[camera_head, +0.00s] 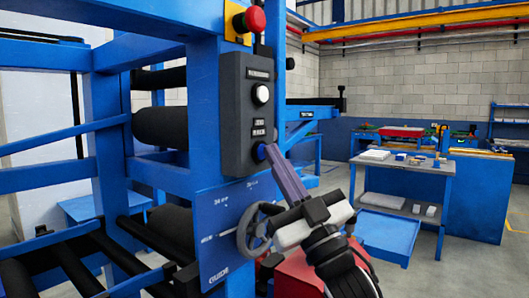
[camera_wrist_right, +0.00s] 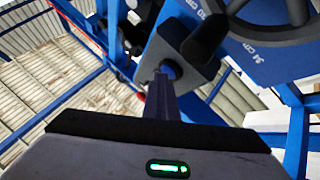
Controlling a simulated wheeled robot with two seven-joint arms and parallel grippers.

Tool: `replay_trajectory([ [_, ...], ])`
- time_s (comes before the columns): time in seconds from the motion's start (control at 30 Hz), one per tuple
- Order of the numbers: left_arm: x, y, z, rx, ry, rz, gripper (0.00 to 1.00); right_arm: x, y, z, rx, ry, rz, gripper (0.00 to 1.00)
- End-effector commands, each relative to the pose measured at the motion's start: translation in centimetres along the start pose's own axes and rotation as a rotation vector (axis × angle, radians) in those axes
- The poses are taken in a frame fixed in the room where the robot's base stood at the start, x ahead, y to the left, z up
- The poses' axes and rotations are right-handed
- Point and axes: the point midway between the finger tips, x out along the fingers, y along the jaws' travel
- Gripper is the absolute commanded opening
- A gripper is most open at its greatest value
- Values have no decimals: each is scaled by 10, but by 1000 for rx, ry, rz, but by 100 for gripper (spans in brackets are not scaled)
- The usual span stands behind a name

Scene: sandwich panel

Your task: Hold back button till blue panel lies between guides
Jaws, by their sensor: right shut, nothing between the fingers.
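A dark control box (camera_head: 246,115) is fixed to the blue machine post. It carries a white button (camera_head: 261,94) above and a blue button (camera_head: 261,152) below, each with a label over it. My right gripper (camera_head: 268,151) is shut and empty, its fingertips at the blue button. In the right wrist view the shut fingers (camera_wrist_right: 164,82) reach up to the blue button (camera_wrist_right: 171,69). I cannot tell whether the button is pressed in. I cannot make out a separate blue panel or its position between the guides. My left gripper is not in view.
A handwheel (camera_head: 255,231) stands out from a blue scale plate (camera_head: 218,226) just below the fingers. A red emergency stop (camera_head: 250,19) is above the box. Black rollers (camera_head: 160,127) are at the left. A grey workbench (camera_head: 404,168) stands at the right.

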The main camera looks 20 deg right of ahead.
Motion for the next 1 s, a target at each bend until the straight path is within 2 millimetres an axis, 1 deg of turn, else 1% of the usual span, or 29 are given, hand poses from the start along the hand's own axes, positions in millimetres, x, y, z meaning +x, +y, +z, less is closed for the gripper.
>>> replay_trajectory([
  [0.43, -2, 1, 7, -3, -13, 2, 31, 0, -1, 1, 1, -2, -1, 0],
  [0.73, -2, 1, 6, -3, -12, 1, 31, -1, 0, 0, 0, -3, -1, 0],
  [1.0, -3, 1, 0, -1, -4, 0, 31, -10, 7, -6, 1, -3, -1, 0],
])
